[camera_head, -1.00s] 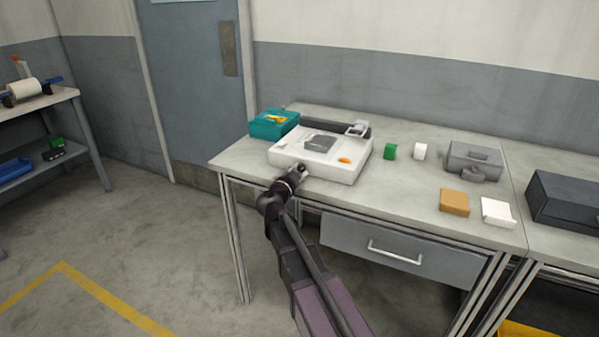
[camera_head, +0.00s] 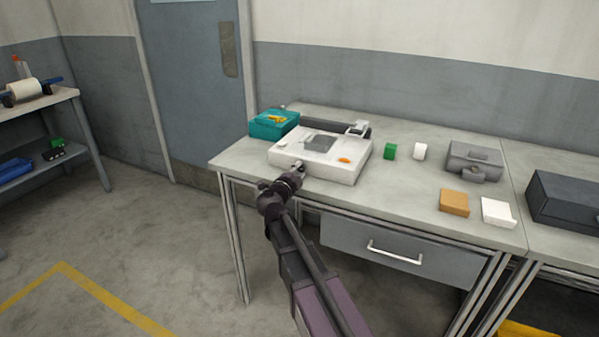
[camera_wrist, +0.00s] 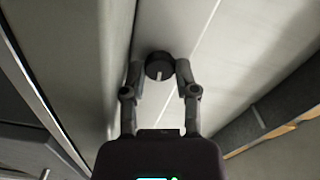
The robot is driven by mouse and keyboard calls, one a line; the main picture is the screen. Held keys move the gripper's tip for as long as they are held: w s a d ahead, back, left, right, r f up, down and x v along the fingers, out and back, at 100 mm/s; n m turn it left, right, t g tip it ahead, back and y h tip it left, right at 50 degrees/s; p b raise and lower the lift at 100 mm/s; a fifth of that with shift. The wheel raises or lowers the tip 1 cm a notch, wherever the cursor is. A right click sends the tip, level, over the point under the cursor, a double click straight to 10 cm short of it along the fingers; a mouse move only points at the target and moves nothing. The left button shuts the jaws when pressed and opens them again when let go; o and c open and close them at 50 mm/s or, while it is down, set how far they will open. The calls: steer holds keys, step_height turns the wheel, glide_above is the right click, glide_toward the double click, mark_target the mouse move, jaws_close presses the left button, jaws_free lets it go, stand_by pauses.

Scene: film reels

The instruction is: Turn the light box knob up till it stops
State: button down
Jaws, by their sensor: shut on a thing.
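The light box (camera_head: 326,170) is a white, low box near the front left of the table. Its knob (camera_wrist: 159,65) is round and black with a pale pointer mark, seen in the wrist view between my fingertips. The mark points down in that view, tilted very slightly. My gripper (camera_wrist: 160,72) is shut on the knob, one finger on each side. In the head view my gripper (camera_head: 298,166) is at the front face of the light box, and the knob is hidden behind it.
A teal box (camera_head: 273,124) stands behind the light box at left. Green (camera_head: 390,151) and white (camera_head: 420,151) blocks, a grey case (camera_head: 474,160), an orange-brown box (camera_head: 454,202) and a white box (camera_head: 498,212) lie to the right. A drawer (camera_head: 395,250) is below the tabletop.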

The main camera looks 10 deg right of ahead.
steer(key=shift+s+d, duration=0.1)
steer(key=shift+s, duration=0.05)
steer(key=c, duration=0.7)
jaws_free()
steer(key=shift+o, duration=0.2)
steer(key=shift+s+a, duration=0.4)
steer(key=v, duration=0.7)
steer(key=shift+d, duration=0.1)
